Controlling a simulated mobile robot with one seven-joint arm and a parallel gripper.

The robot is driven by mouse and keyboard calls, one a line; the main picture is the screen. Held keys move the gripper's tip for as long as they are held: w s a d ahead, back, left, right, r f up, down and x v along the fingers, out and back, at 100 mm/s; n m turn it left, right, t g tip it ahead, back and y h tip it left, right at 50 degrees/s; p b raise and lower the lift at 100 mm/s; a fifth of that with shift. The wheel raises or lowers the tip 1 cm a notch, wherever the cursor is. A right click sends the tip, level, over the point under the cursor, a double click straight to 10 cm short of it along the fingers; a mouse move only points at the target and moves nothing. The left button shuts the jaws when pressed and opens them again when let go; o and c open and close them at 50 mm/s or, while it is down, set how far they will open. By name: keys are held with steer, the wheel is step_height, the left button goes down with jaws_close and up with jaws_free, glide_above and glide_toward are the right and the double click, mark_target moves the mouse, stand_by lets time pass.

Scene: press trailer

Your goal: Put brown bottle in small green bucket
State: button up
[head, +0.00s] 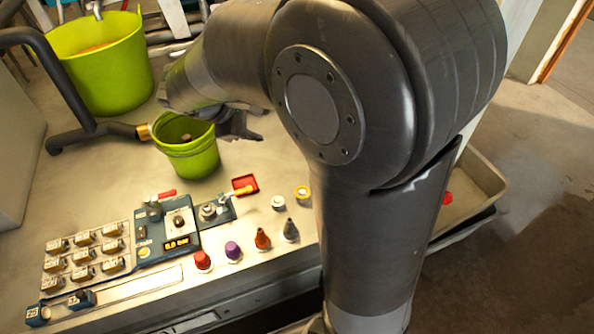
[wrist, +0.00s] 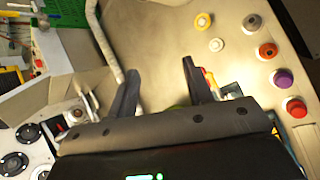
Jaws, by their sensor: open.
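The small green bucket (head: 192,163) stands upright on the pale bench in the head view, left of my arm. A small brown object (head: 187,138) shows inside its mouth; it looks like the top of the brown bottle, but most of it is hidden by the bucket wall. My gripper (head: 243,126) is just to the right of the bucket's rim, partly hidden by my own arm. In the wrist view my gripper (wrist: 161,82) has its two fingers apart with nothing held between them. Whether a finger touches the bucket is unclear.
A large green bucket (head: 105,75) stands at the back left. A dark pipe with a brass end (head: 143,132) lies close left of the small bucket. A control panel (head: 170,230) with levers and several coloured knobs fills the bench front. A tray (head: 485,175) is at right.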

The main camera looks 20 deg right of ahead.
steer(key=s+d+r+m+t+y, duration=0.1)
steer(key=s+r+m+y, duration=0.1)
steer(key=s+m, duration=0.4)
steer(key=s+d+r+m+t+y, duration=0.1)
steer(key=s+m+y, duration=0.4)
steer(key=s, duration=1)
steer(key=shift+r+m, duration=0.8)
